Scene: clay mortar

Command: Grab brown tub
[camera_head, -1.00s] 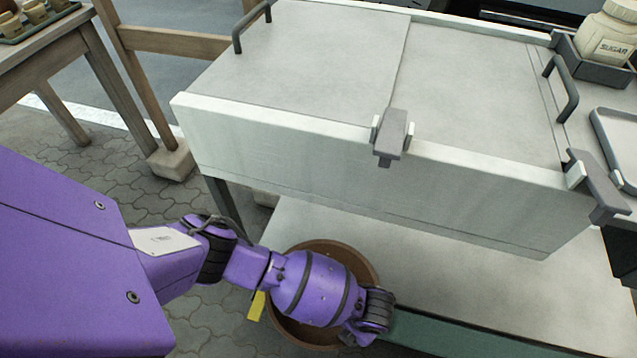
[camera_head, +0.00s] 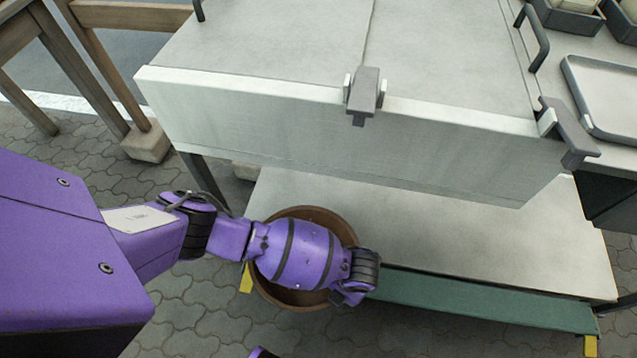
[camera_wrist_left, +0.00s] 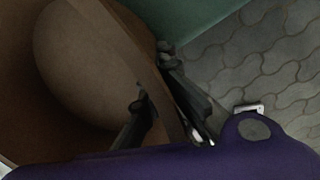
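The brown tub (camera_head: 300,213) is round and open at the top. It stands low beside the left end of the cart's lower shelf. My left arm reaches across its opening in the head view and hides much of it. In the left wrist view, the tub's inside (camera_wrist_left: 85,65) fills the left part. My left gripper (camera_wrist_left: 155,72) straddles the tub's rim, one finger on the inner side and one on the outer side. The fingers are close to the wall, but whether they press on it is unclear. My right gripper is not in view.
A pale metal cart (camera_head: 330,130) stands above a lower shelf (camera_head: 440,235) with a green front edge (camera_head: 480,300). A grey clip (camera_head: 364,95) sits on the cart's front rim. A tray (camera_head: 605,95) is at upper right. Paved floor (camera_head: 195,310) is clear at lower left.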

